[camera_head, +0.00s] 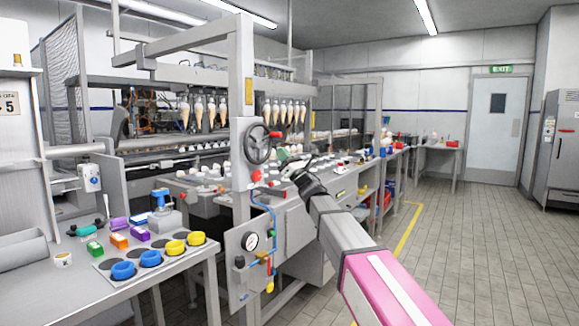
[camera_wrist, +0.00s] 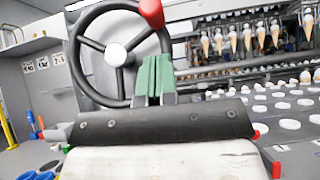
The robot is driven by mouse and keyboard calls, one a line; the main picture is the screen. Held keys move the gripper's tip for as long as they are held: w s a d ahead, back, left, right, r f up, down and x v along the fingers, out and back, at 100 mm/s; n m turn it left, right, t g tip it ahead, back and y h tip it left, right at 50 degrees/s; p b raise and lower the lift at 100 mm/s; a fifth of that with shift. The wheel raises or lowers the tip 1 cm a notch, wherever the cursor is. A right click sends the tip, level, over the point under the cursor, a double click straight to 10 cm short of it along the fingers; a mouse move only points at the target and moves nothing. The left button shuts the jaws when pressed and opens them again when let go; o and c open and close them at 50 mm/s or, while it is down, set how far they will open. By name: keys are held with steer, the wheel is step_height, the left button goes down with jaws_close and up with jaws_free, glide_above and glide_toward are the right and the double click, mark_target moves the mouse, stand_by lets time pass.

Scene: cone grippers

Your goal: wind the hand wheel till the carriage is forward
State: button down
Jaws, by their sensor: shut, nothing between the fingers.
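The hand wheel (camera_head: 259,143) is dark and spoked, mounted on the grey post of the machine. In the wrist view the wheel (camera_wrist: 116,55) fills the upper left, with a pale hub and a red knob (camera_wrist: 151,12) at the upper right of its rim. My gripper (camera_wrist: 154,78) has green fingertips, closed with nothing between them, in front of the lower right rim and below the knob. Whether they touch the rim I cannot tell. In the head view my gripper (camera_head: 284,156) is just right of the wheel. Cones (camera_head: 285,112) hang in a row behind; I cannot make out the carriage clearly.
A pressure gauge (camera_head: 250,241) and blue hose sit below the wheel. A side table (camera_head: 180,262) with blue and yellow rings stands at front left. A conveyor bed with white pieces (camera_wrist: 290,124) lies right of the wheel. The tiled floor at right is open.

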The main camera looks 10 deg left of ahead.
mark_target(281, 133)
steer(key=shift+d+r, duration=0.15)
steer(key=shift+r, duration=1.45)
steer(key=shift+w+r+n+g+y, duration=0.1)
steer(key=shift+r+n+g+y, duration=0.2)
steer(key=shift+n+g, duration=0.65)
steer(key=shift+r+n+g+y, duration=0.2)
steer(key=shift+n+g+y, duration=0.1)
steer(key=shift+n+g, duration=0.6)
step_height(281, 133, up, 2)
steer(key=n+g, duration=0.7)
steer(key=n, duration=0.1)
steer(key=shift+r+n+g, duration=0.1)
steer(key=shift+n+g, duration=0.15)
steer(key=shift+g, duration=0.1)
steer(key=n+g, duration=0.2)
steer(key=n, duration=0.1)
steer(key=s+r+n+g+h, duration=0.1)
steer(key=shift+a+r, duration=0.1)
steer(key=shift+a, duration=0.15)
steer(key=shift+s+r, duration=0.15)
steer(key=shift+s, duration=0.05)
steer(key=shift+a+r, duration=0.1)
